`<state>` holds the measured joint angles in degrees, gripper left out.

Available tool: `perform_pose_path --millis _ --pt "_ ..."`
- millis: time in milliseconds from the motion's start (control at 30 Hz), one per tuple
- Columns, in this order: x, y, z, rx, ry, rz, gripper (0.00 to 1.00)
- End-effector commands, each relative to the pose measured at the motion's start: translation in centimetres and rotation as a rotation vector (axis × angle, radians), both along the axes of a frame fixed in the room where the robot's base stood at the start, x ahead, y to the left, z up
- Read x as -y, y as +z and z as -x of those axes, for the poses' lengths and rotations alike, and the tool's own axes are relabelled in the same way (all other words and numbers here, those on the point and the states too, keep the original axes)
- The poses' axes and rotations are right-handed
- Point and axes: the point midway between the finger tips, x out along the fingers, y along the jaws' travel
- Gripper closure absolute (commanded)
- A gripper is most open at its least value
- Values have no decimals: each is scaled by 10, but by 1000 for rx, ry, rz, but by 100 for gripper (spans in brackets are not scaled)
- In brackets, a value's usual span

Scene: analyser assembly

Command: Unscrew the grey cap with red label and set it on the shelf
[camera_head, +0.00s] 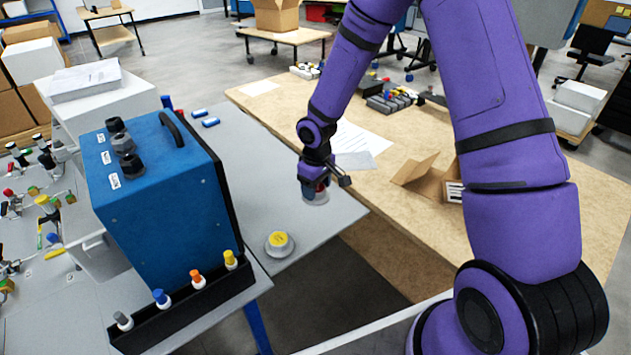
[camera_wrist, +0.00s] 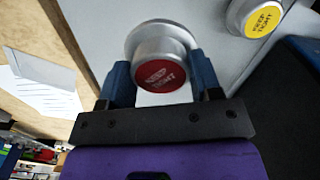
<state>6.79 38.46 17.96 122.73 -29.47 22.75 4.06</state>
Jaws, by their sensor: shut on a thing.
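The grey cap with the red label (camera_wrist: 159,50) sits between the fingers of my gripper (camera_wrist: 165,82) in the wrist view. Its label reads "KEEP TIGHT". My gripper is shut on the cap, one blue finger on each side. In the head view, the cap (camera_head: 317,197) is partly hidden by my gripper (camera_head: 313,188), at the end of the grey shelf (camera_head: 250,170). Its wide lower rim appears at or close to the grey surface. I cannot tell whether it is loosened.
A grey cap with a yellow label (camera_head: 279,243) stands nearby on the grey surface. The blue analyser box (camera_head: 160,215) stands to the left. Blue-capped items (camera_head: 205,118) lie further back. A wooden table (camera_head: 400,215) with an open carton (camera_head: 425,178) is to the right.

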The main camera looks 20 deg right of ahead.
Motion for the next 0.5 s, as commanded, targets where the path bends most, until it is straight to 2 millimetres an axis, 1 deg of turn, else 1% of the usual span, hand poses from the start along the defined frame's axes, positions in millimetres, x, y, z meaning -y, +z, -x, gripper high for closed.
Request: perform_pose_path --millis 100,500 --pt "0 -11 0 -2 2 0 72" --pt "0 -45 1 -3 1 2 72"
